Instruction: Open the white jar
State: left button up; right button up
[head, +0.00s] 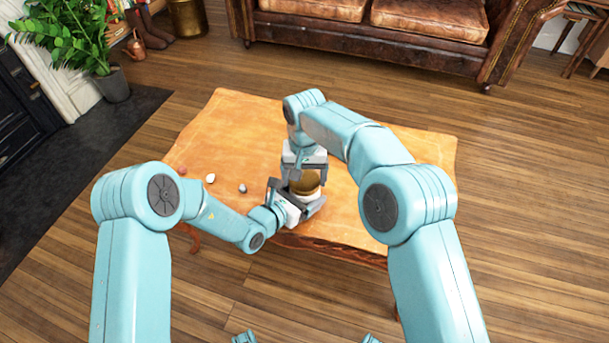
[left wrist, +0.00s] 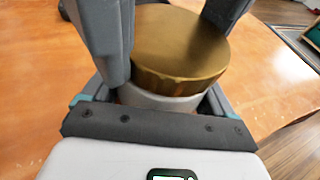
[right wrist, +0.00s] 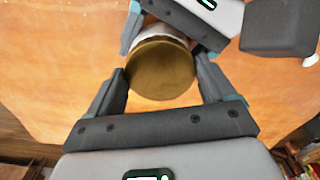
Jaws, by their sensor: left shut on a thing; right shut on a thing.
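The white jar shows in the left wrist view as a white body (left wrist: 160,98) under a broad gold lid (left wrist: 180,48). In the head view the gold lid (head: 306,183) is partly covered by my grippers, and the white body is mostly hidden. My left gripper (head: 298,202) is shut on the jar's body from the near side, low over the table. My right gripper (head: 306,174) comes down from above and is shut on the lid, one finger on each side. In the right wrist view the lid's round top (right wrist: 160,70) lies between its fingertips. The lid sits on the body.
The jar is near the front edge of an orange-brown wooden table (head: 235,125). A white ball (head: 211,178), a grey ball (head: 242,188) and a reddish one (head: 182,169) lie to the left. The table's back is clear. A leather sofa (head: 380,30) stands behind.

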jog(key=o, duration=1)
jog(key=shift+r, duration=2.25)
notch_tip(320, 180, up, 3)
jog(key=m, duration=0.3)
jog(key=shift+r, duration=0.15)
notch_tip(320, 180, down, 8)
jog(key=shift+r, duration=0.1)
jog(key=c, duration=1)
jog(key=n, duration=0.3)
jog(key=shift+c, duration=0.2)
